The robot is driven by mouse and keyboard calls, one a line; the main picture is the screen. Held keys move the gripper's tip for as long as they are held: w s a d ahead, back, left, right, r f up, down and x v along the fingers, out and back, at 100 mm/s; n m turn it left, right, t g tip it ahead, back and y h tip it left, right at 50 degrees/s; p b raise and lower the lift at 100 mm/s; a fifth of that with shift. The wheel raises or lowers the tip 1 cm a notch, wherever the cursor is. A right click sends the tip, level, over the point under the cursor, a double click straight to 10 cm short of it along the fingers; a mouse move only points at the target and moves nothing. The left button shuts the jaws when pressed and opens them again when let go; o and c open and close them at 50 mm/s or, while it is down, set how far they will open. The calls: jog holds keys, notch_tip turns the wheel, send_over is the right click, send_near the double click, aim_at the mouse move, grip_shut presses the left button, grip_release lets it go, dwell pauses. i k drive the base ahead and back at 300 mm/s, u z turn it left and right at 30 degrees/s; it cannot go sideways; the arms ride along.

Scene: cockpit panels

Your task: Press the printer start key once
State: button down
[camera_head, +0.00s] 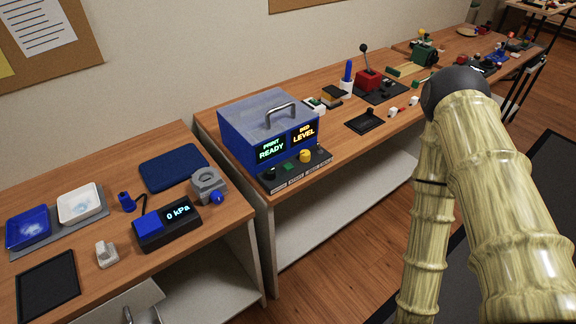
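The blue printer box (232,139) with a grey lid and handle stands on the near-left part of the middle wooden table. Its left display (270,149) reads "PRINT READY" and its right display (304,132) reads "MID LEVEL". A dark control strip (318,161) runs along its front. It bears a black round knob (268,174), a flat green key (288,167) and a yellow round knob (305,156). The labels below are too small to read, so I cannot tell for sure which is the start key. My arm rises at the right; my gripper is not in view.
The left table (100,185) holds a "0 kPa" gauge box (168,226), a blue mat (174,167) and small trays. Right of the printer are a black tray (365,122) and a red lever block (368,80). A narrow gap separates the tables. Air before the control strip is clear.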

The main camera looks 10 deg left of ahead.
aim_at(288, 167)
jog(key=u, duration=2.9)
jog(key=k, duration=0.9)
jog(key=z, duration=1.05)
